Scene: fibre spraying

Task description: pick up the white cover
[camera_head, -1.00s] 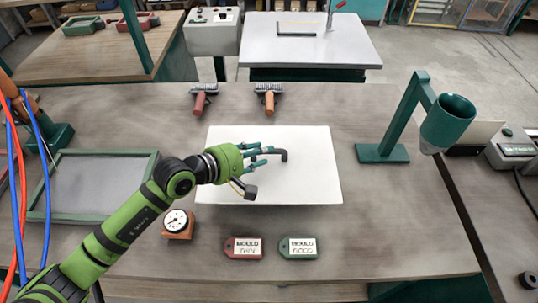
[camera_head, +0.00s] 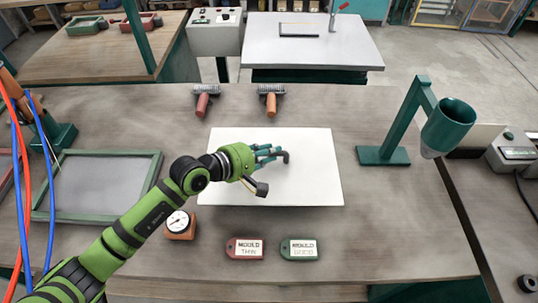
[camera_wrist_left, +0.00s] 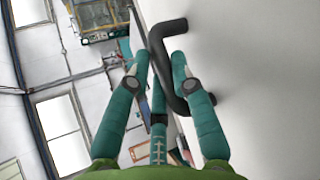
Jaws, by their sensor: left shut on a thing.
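The white cover (camera_head: 313,180) is a flat white board on the middle of the workbench. A dark bent handle (camera_head: 286,157) stands on it. My left gripper (camera_head: 272,154) is over the cover, its teal fingers shut on the handle from the left. In the left wrist view, the handle (camera_wrist_left: 172,70) passes between the fingers of my left gripper (camera_wrist_left: 158,60), and the cover's white face (camera_wrist_left: 262,70) fills the right side. The hand hides part of the handle. I cannot tell any gap between cover and bench. My right gripper is not in view.
A green-framed screen (camera_head: 157,180) lies to the left, near a dial gauge (camera_head: 180,225). Red (camera_head: 244,249) and green (camera_head: 299,249) mould tags lie in front. Two brushes (camera_head: 203,103) (camera_head: 270,101) lie behind. A green stand with a cup (camera_head: 448,128) is at right.

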